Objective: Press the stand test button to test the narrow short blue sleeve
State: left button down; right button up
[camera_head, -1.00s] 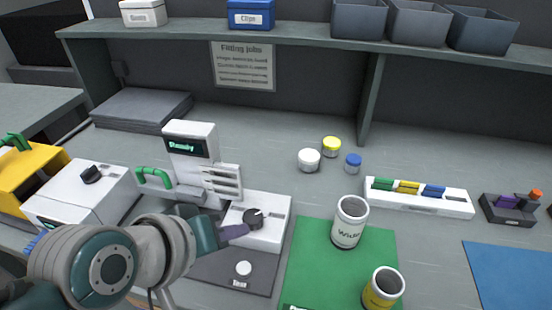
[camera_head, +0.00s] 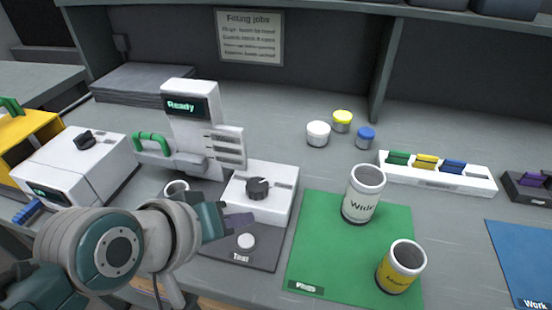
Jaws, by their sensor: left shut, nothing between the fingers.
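The test stand (camera_head: 193,135) is white with a display reading "Ready" and a green handle. Its white round Test button (camera_head: 246,241) sits on a dark base plate, labelled "Test". My left gripper (camera_head: 240,221) is shut and empty, with its purplish fingertips just behind and above the button, apart from it as far as I can tell. A white ring-shaped rim (camera_head: 176,187) shows at the stand's foot, partly hidden by my left arm; I cannot tell whether it is the narrow short blue sleeve. My right gripper is not in view.
A black knob (camera_head: 257,187) on a white box stands behind my fingertips. A green mat (camera_head: 320,225) at right holds a "Wide" cup (camera_head: 362,197) and a yellow-labelled cup (camera_head: 401,267). A white rack (camera_head: 470,182) holds coloured pieces. Small lidded jars (camera_head: 318,134) stand behind.

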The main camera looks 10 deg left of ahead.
aim_at(243, 247)
pick_arm(q)
jog(key=shift+f+b, duration=0.6)
jog(key=shift+f, duration=0.85)
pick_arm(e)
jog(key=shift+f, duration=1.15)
pick_arm(q)
jog(key=shift+f, duration=0.1)
jog(key=shift+f, duration=0.35)
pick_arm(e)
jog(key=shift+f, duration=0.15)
pick_arm(q)
jog(key=shift+f+b, duration=0.35)
jog(key=shift+b, duration=0.05)
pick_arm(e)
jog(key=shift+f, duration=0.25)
pick_arm(q)
jog(key=shift+r, duration=0.1)
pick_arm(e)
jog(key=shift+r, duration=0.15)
pick_arm(q)
jog(key=shift+r+p, duration=0.7)
jog(key=shift+p, duration=0.25)
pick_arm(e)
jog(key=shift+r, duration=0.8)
